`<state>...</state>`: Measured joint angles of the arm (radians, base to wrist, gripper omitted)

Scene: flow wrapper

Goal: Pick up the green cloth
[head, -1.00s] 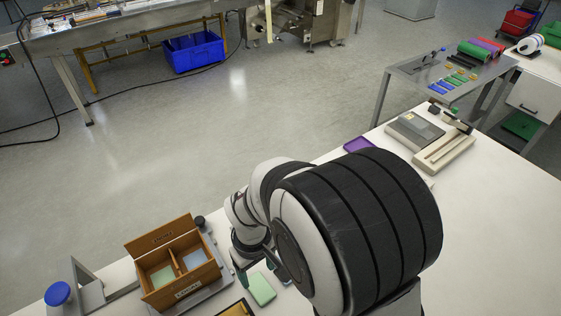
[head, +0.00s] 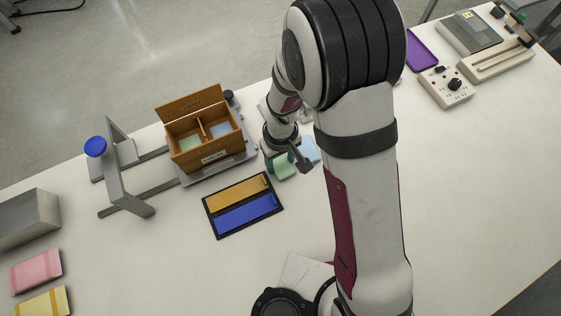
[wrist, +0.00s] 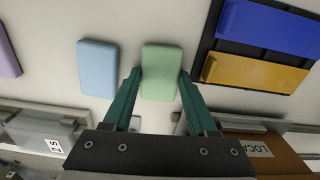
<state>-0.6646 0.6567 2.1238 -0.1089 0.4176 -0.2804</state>
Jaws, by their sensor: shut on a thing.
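The green cloth (head: 285,168) is a small, pale green rounded block shape on the white table, just right of the wooden box. In the wrist view, the green cloth (wrist: 162,88) sits between the two teal fingers of my gripper (wrist: 159,74), one along each long side. My gripper (head: 275,164) is shut on it. Whether the cloth touches the table or is slightly raised, I cannot tell. In the head view my wrist partly hides the fingers.
A light blue cloth (wrist: 98,68) lies close beside the green one. The wooden box (head: 215,158) has two compartments holding green and blue pieces. A black tray (head: 209,213) with yellow and blue bars lies in front. A grey metal stand (head: 127,180) is at left.

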